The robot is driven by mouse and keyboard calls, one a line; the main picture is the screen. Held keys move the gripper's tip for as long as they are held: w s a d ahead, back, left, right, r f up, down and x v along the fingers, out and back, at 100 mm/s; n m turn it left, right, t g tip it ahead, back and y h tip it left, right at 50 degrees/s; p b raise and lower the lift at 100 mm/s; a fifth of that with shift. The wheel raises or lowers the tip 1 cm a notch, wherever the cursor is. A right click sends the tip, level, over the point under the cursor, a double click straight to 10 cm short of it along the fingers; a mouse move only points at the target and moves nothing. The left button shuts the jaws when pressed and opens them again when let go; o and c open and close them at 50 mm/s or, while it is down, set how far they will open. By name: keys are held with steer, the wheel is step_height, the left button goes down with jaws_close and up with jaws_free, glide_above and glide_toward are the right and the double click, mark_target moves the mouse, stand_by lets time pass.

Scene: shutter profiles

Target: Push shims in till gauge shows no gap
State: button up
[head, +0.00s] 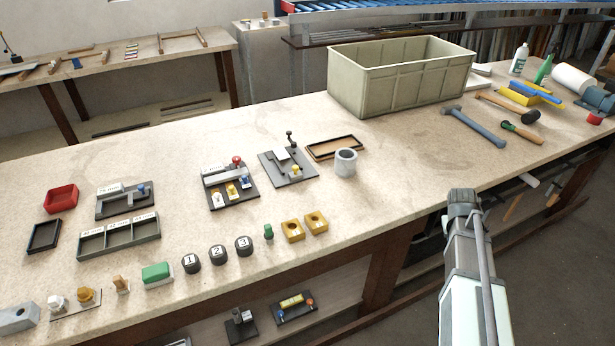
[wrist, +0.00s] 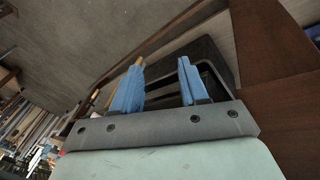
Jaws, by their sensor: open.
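A dark fixture (head: 231,190) sits on the bench left of centre, with a red knob (head: 237,161) and a pale bar. Small white, yellow and blue pieces (head: 231,190) lie along its front; they may be the shims, but I cannot tell. Another dark plate (head: 287,167) right of it carries a metal block, a dark upright post and a yellow part. I cannot tell which item is the gauge. My gripper (wrist: 162,86) shows two blue fingers apart with nothing held. In the head view my arm is at lower right, clear of the fixtures; its fingertips are hidden there.
Black numbered cylinders (head: 217,254), yellow blocks (head: 304,227) and a green block (head: 157,274) line the front edge. A grey ring (head: 345,162) and a brown tray (head: 334,147) stand right of the fixtures. A large bin (head: 400,75) is behind.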

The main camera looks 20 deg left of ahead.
steer(key=w+a+r+t, duration=0.1)
steer(key=w+a+r, duration=0.15)
steer(key=r, duration=0.65)
steer(key=w+a+r+n+t, duration=0.1)
steer(key=w+r+t, duration=0.15)
steer(key=r, duration=0.55)
steer(key=w+a+r, duration=0.2)
steer(key=w+r, duration=0.2)
steer(key=r, duration=0.5)
step_height(320, 180, up, 2)
steer(key=r+n+g+y, duration=0.1)
steer(key=n+g+y, duration=0.5)
steer(key=n, duration=0.4)
glide_above(232, 187)
steer(key=s+d, duration=0.2)
steer(key=d, duration=0.3)
steer(key=t+y, duration=0.1)
steer(key=shift+t, duration=0.25)
steer(key=x, duration=1.3)
steer(key=shift+s+f, duration=0.2)
steer(key=shift+f, duration=0.15)
jaws_close()
